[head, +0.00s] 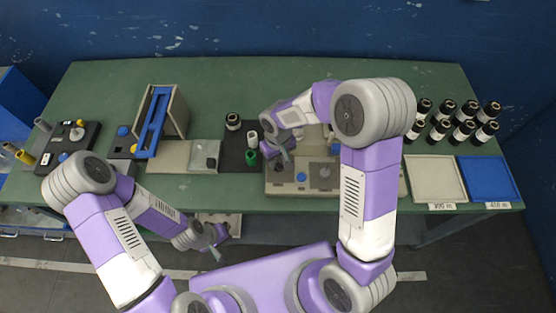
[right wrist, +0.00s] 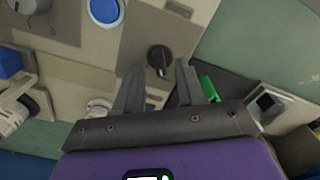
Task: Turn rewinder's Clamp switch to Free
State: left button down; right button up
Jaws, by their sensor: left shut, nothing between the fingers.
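The rewinder (head: 285,187) is a beige machine at the front middle of the green table. My right gripper (head: 283,150) is over its left part. In the right wrist view, a black rotary switch (right wrist: 159,58) sits on the grey panel, just beyond the fingertips and between them in the picture. My right gripper (right wrist: 158,75) is open; I cannot tell whether a finger touches the switch. The switch's label and setting are too small to read. My left gripper (head: 217,246) is shut and empty, low in front of the table edge.
A blue button (right wrist: 104,11) and a grey knob (right wrist: 29,4) are on the same panel. A green cylinder (head: 251,156) stands left of the rewinder. Black rolls (head: 447,108), a white tray (head: 436,178) and a blue tray (head: 488,178) are at the right.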

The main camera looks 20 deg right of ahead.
aim_at(278, 164)
notch_tip(278, 164, up, 6)
jog(key=shift+f+p, duration=0.1)
jog(key=shift+p, duration=0.3)
dwell(0.3)
